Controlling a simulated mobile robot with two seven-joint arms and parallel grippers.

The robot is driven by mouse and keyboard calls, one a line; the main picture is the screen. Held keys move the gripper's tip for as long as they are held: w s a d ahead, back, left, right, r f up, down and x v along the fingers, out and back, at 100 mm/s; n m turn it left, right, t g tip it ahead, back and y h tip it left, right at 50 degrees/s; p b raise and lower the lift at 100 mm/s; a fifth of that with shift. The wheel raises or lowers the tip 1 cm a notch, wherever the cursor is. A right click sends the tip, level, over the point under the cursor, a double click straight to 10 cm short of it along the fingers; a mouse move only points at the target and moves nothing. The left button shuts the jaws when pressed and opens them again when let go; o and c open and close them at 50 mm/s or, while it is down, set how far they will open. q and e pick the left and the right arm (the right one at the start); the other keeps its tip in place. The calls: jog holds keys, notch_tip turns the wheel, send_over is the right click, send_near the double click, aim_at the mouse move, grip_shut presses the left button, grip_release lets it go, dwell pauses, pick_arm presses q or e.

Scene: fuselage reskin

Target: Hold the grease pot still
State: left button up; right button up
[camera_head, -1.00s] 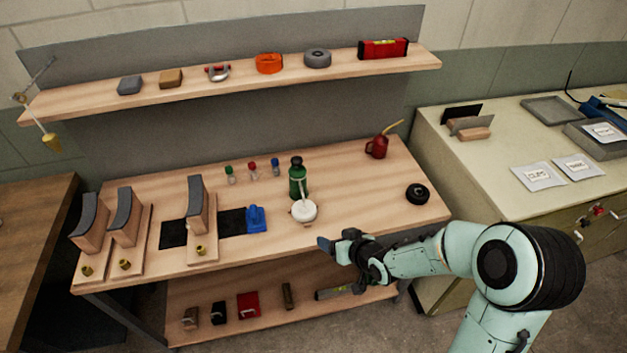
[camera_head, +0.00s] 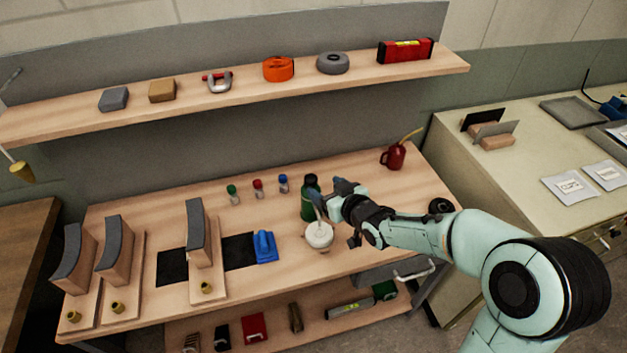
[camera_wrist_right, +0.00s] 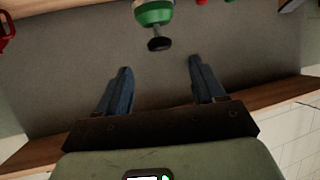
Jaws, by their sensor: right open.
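The white round pot (camera_head: 319,236), which looks like the grease pot, stands on the workbench with a pale brush-like stick rising from it. A green bottle (camera_head: 307,207) with a dark top stands just behind it. My right gripper (camera_head: 328,192) is above the bench, beside the bottle's top and over the back right of the pot. In the right wrist view its two blue fingers (camera_wrist_right: 160,70) are spread with nothing between them. The green bottle (camera_wrist_right: 153,13) and its black cap lie ahead of the fingers there; the pot is not seen. My left gripper is not in view.
Small capped bottles (camera_head: 258,188) stand behind, left of the green bottle. A blue tool (camera_head: 265,246) lies left of the pot. A red oil can (camera_head: 394,156) is at the back right, and a dark roll (camera_head: 440,206) is near my forearm. Curved blocks (camera_head: 197,235) fill the left side.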

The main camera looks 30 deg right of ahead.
aim_at(312, 179)
jog(key=x, duration=0.8)
jog(key=shift+w+f, duration=0.15)
jog(key=shift+w, duration=0.15)
grip_shut()
